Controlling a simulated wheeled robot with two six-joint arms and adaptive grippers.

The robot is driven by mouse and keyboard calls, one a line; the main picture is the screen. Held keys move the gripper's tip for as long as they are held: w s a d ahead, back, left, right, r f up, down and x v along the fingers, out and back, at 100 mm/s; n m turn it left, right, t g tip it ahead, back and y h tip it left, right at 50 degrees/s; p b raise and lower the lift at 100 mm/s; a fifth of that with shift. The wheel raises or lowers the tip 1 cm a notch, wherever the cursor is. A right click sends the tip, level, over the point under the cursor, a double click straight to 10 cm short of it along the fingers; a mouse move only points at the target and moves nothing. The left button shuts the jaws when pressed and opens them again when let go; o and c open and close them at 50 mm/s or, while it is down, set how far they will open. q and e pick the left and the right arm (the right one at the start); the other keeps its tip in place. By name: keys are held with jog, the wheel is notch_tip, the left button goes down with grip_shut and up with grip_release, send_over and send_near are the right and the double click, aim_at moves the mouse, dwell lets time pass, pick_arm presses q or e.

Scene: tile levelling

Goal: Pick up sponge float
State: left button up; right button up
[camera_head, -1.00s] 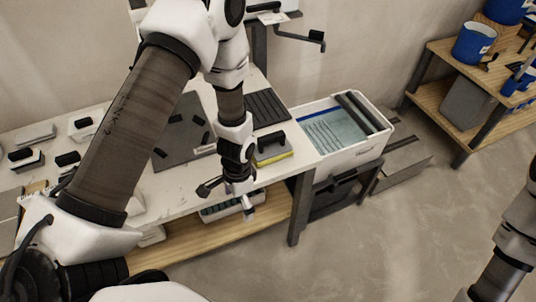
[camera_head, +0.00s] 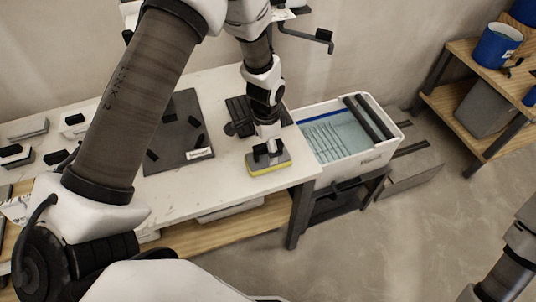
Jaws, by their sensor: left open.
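The sponge float (camera_head: 268,168) lies on the right part of the white worktable (camera_head: 205,195), close to its front right corner. It has a yellow sponge base, a grey plate and a dark handle. My left gripper (camera_head: 266,150) is open and points down right over the float, at its handle. The fingers hide part of the handle, and I cannot tell whether they touch it. My right gripper is out of view; only a part of my right arm shows at the lower right.
A white wash tub (camera_head: 372,162) with water and dark rollers stands just right of the table. A dark board (camera_head: 178,140) lies left of the float. Several other floats lie at the table's left. A wooden shelf (camera_head: 440,100) with blue buckets (camera_head: 497,45) stands at the right.

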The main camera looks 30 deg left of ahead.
pick_arm(q)
jog(key=f, duration=0.3)
jog(key=shift+w+d+f, duration=0.15)
jog(key=shift+w+d, duration=0.05)
jog(key=shift+w, duration=0.1)
jog(key=shift+w+f, duration=0.2)
jog(key=shift+f, duration=0.1)
jog(key=shift+s+r, duration=0.1)
jog(key=shift+s, duration=0.05)
jog(key=shift+c, duration=0.4)
jog(key=shift+s+r, duration=0.1)
jog(key=shift+s, duration=0.05)
jog(key=c, duration=1.7)
jog(key=shift+s+d, duration=0.1)
grip_shut()
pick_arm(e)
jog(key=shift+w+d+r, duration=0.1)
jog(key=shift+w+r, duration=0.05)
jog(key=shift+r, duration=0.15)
